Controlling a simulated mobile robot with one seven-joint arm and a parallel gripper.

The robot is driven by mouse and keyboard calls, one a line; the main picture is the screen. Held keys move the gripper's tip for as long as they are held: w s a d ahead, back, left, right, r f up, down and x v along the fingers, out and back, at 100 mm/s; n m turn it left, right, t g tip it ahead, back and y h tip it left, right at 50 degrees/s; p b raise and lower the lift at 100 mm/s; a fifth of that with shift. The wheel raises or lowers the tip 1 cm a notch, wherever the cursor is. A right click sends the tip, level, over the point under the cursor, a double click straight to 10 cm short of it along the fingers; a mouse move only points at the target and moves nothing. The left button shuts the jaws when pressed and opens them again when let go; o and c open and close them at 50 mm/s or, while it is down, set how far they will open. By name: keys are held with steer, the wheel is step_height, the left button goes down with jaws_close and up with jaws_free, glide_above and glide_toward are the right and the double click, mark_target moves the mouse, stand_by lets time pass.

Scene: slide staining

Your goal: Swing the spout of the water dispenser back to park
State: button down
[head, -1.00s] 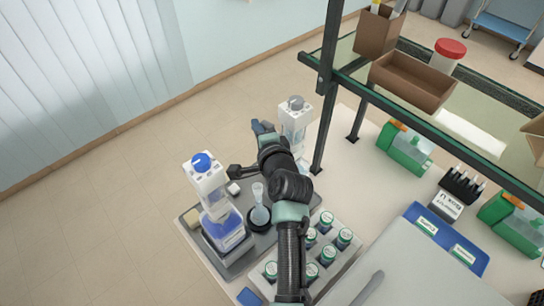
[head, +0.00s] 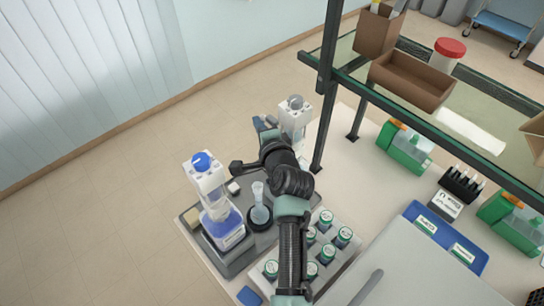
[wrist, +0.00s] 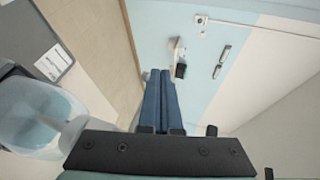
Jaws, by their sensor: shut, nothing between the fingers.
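A white dispenser with a grey cap (head: 294,115) stands at the back of the grey station, just right of my gripper. A second white dispenser with a blue cap (head: 207,178) stands at the left above blue liquid. I cannot read which one is labelled water. My gripper (head: 264,123) is beside the grey-capped dispenser, on its left. In the wrist view its blue fingers (wrist: 160,98) are together with nothing between them. A translucent rounded vessel (wrist: 38,115) shows left of the fingers there. My arm covers part of the grey-capped dispenser's lower front, and I cannot make out its spout or any contact.
A clear flask (head: 259,205) stands on the grey tray (head: 185,218) between the dispensers. A dark shelf post (head: 325,120) rises close behind the grey-capped dispenser. The floor at left is clear.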

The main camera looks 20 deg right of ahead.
steer(key=b+v, duration=0.2)
steer(key=v, duration=1.1)
steer(key=w+a+r+n+t+b, duration=0.1)
steer(key=a+r+n+t, duration=0.3)
steer(key=r, duration=0.7)
steer(key=w+a+r+n+t+b, duration=0.1)
steer(key=w+a+r+n+t, duration=0.3)
steer(key=r, duration=0.8)
steer(key=s+a+r+n+t, duration=0.2)
steer(key=s+a+r+n, duration=0.2)
steer(key=s+r, duration=0.3)
steer(key=s+a+r+n+t+y, duration=0.1)
steer(key=s+r+n, duration=0.6)
steer(key=r, duration=0.7)
steer(key=s+a+t+b, duration=0.1)
steer(key=a, duration=0.1)
steer(key=shift+a+r+t, duration=0.35)
steer(key=shift+a+t, duration=0.05)
